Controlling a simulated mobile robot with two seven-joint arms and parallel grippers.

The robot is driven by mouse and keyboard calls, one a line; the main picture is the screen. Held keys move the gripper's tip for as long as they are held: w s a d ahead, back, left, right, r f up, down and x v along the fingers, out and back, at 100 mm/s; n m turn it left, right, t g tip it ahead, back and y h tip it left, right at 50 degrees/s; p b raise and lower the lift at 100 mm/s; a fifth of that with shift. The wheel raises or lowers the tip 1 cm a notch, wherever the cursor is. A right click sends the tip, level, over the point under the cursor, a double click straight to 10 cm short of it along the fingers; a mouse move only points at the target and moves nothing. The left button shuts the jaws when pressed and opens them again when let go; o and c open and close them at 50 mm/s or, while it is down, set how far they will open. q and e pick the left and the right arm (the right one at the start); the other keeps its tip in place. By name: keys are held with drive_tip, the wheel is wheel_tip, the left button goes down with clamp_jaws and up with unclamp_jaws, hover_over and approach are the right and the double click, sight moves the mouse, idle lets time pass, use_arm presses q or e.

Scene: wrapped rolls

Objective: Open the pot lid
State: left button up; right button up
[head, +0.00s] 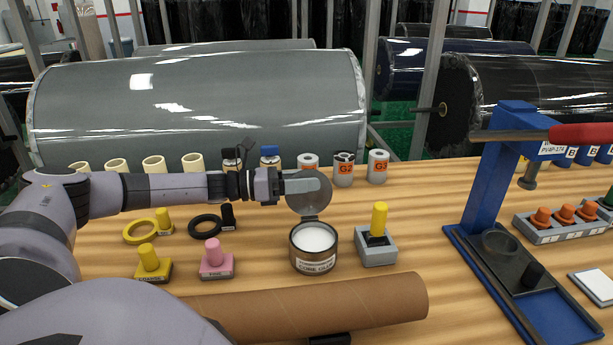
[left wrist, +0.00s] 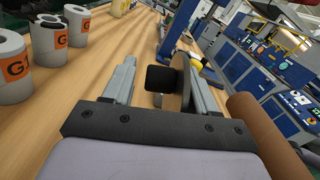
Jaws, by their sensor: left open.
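The pot (head: 314,262) is a round metal tin with a label, standing on the wooden table and showing white contents. Its round grey lid (head: 312,205) stands raised, roughly upright, at the pot's back edge. My left gripper (head: 300,186) reaches in from the left at the lid, its fingers partly overlapping it. In the left wrist view, my left gripper (left wrist: 162,88) is open, with the lid's black knob (left wrist: 160,79) between its fingers and the lid disc (left wrist: 183,80) close to the right finger. Whether a finger touches the lid cannot be told. My right gripper is not in view.
A yellow-handled tool in a grey holder (head: 376,248) stands right of the pot. A cardboard tube (head: 320,305) lies in front. Several cups, including G2 (head: 344,170), line the back. A blue press (head: 487,190) with a red handle stands right.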

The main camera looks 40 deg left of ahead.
use_arm(q)
drive_tip(key=shift+w+d, duration=0.2)
clamp_jaws()
drive_tip(key=shift+s+f+b, duration=0.1)
drive_tip(key=shift+f+b, duration=0.05)
drive_tip(key=shift+b, duration=0.3)
drive_tip(key=b, duration=0.1)
drive_tip(key=m+b, duration=0.1)
drive_tip(key=b, duration=0.1)
drive_tip(key=shift+s+d+m, duration=0.25)
drive_tip(key=shift+d+m, duration=0.05)
drive_tip(key=shift+d, duration=0.05)
drive_tip(key=shift+s+d+r+m+b, duration=0.15)
drive_tip(key=shift+r+m+b, duration=0.2)
drive_tip(key=shift+b, duration=0.35)
drive_tip(key=shift+r, duration=0.3)
